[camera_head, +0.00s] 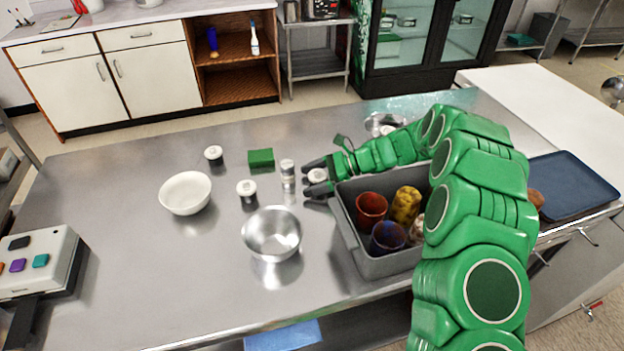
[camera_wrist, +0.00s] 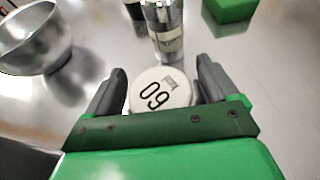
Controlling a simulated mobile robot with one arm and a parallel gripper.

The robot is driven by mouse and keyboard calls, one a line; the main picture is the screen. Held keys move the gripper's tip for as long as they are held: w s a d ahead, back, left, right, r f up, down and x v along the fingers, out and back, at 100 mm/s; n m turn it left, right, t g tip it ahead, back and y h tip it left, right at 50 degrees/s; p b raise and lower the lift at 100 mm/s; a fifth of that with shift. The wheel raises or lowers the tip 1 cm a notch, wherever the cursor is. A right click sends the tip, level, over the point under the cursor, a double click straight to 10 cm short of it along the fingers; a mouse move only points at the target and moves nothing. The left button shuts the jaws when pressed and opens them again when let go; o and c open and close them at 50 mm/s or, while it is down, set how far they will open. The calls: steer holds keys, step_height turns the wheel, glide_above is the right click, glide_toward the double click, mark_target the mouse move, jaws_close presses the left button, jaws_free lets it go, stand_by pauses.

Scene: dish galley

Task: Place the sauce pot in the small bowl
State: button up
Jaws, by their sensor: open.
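A small pot with a white lid (camera_head: 317,176) stands on the steel counter. In the wrist view its lid (camera_wrist: 161,91) bears the number 60. My gripper (camera_head: 305,178) is open, with one finger on each side of this pot; I cannot tell whether they touch it. Two similar dark pots with white lids, one nearer (camera_head: 247,191) and one farther (camera_head: 214,156), stand to the left. A metal bowl (camera_head: 272,234) and a white bowl (camera_head: 185,193) stand empty; which one is meant by the small bowl is unclear. The metal bowl also shows in the wrist view (camera_wrist: 35,40).
A steel shaker (camera_head: 288,172) stands just left of my gripper, with a green sponge (camera_head: 261,158) beyond it. A grey bin (camera_head: 372,267) holding several cups is close on the right. A boxy appliance (camera_head: 38,262) sits at far left. Counter between the bowls is clear.

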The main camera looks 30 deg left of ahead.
steer(key=v, duration=1)
steer(key=shift+w+d, duration=0.1)
steer(key=shift+w, duration=0.05)
steer(key=shift+v, duration=0.85)
steer(key=shift+c, duration=0.5)
steer(key=shift+r, duration=0.1)
